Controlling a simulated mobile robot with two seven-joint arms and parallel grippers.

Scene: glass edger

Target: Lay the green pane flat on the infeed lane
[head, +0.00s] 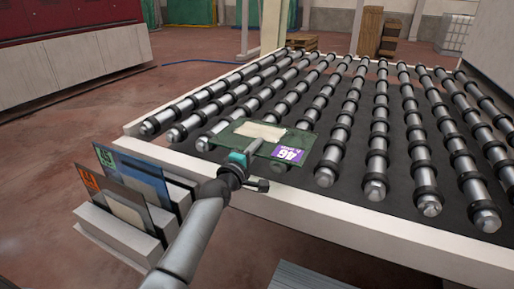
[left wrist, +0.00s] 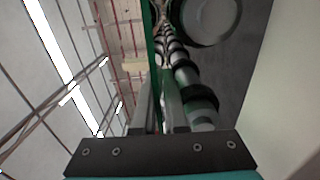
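The green pane (head: 222,137) bears a cream patch and a purple label. In the head view it lies close to level over the near-left rollers of the infeed lane (head: 290,201). My left gripper (head: 254,147) is shut on the pane's near edge. In the left wrist view the pane (left wrist: 150,55) shows edge-on between the fingers (left wrist: 156,112), with rollers close along one face. I cannot tell whether it touches the rollers. The gripper covers part of the pane. My right gripper is not in view.
A white rack (head: 118,232) at the lower left holds a blue pane (head: 139,178) and an orange-labelled pane (head: 91,184). A pale frame rail (head: 345,221) borders the lane. The rollers right of the pane are clear. A red and white machine (head: 70,65) stands at the back left.

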